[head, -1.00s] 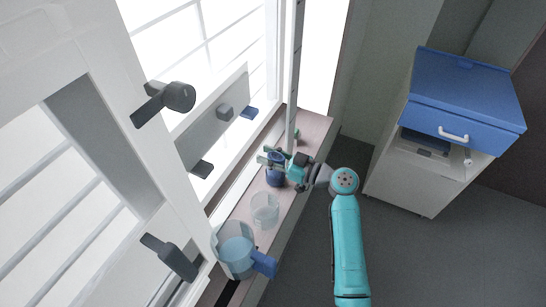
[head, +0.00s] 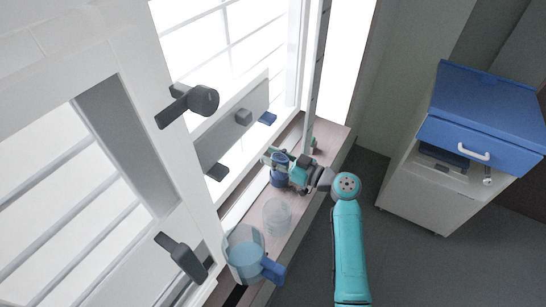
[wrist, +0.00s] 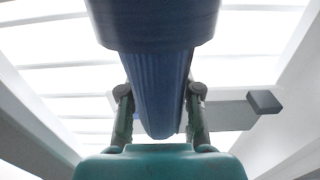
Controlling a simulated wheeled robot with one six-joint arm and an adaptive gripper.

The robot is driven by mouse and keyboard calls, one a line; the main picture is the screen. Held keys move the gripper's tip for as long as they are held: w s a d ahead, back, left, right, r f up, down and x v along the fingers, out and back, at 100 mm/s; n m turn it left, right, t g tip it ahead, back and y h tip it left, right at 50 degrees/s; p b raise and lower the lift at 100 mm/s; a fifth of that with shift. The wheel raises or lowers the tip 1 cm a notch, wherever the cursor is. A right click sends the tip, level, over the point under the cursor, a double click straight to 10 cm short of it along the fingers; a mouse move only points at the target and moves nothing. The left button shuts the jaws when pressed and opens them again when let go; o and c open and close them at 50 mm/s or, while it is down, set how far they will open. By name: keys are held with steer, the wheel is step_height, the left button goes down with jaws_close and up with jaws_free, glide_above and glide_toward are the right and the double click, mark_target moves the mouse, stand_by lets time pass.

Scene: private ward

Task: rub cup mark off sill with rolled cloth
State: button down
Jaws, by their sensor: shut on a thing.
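My gripper (head: 276,160) is over the window sill (head: 295,205), with its fingers at a dark blue upright thing (head: 278,180). In the wrist view this blue thing (wrist: 155,85) is a ribbed cylinder with a wider band at the top of the picture. It stands between the two fingers (wrist: 160,105), and my gripper is shut on it. I cannot tell whether it is the rolled cloth or a container. Its foot is partly hidden by my gripper in the head view. No cup mark can be made out on the sill.
A clear glass (head: 277,216) and a jug with a blue handle (head: 245,255) stand on the sill nearer me. Window handles (head: 190,103) jut out at left. A blue-topped cabinet (head: 480,110) stands at right.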

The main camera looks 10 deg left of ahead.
steer(key=shift+r, duration=2.8)
steer(key=shift+r, duration=0.15)
steer(key=shift+r, duration=1.35)
steer(key=shift+d, duration=0.1)
